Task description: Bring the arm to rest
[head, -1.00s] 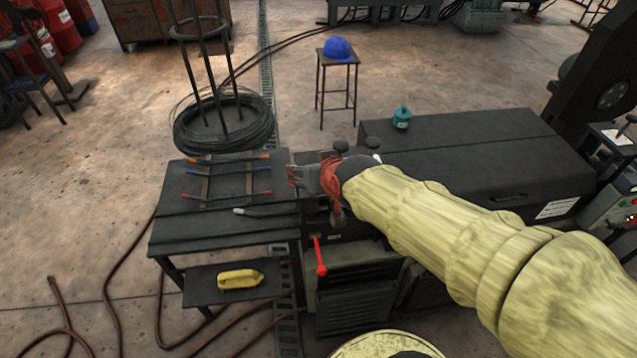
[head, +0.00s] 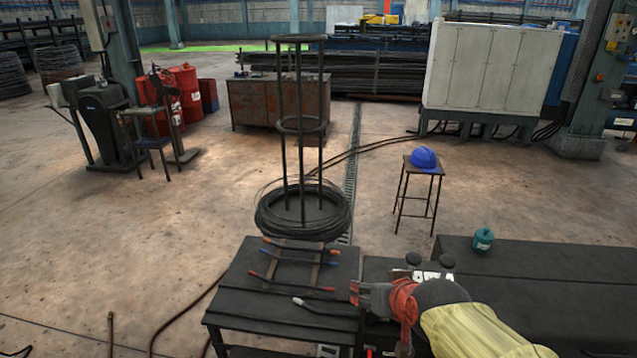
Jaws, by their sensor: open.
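My gripper (head: 372,296) is at the lower middle of the head view, at the end of my yellow-sleeved arm that comes in from the lower right. It is above the right end of the dark workbench (head: 240,300), beside the dark machine housing (head: 540,290). Its jaws are open, and I see nothing between them. Red cloth wraps the wrist behind the jaws. Whether the gripper touches the surface below it cannot be told.
Tools with coloured handles (head: 290,285) lie on the workbench. A wire coil (head: 302,217) on an upright stand is behind it. A teal container (head: 483,239) sits on the housing. A blue hard hat (head: 424,158) rests on a stool (head: 419,178). Open floor lies left and behind.

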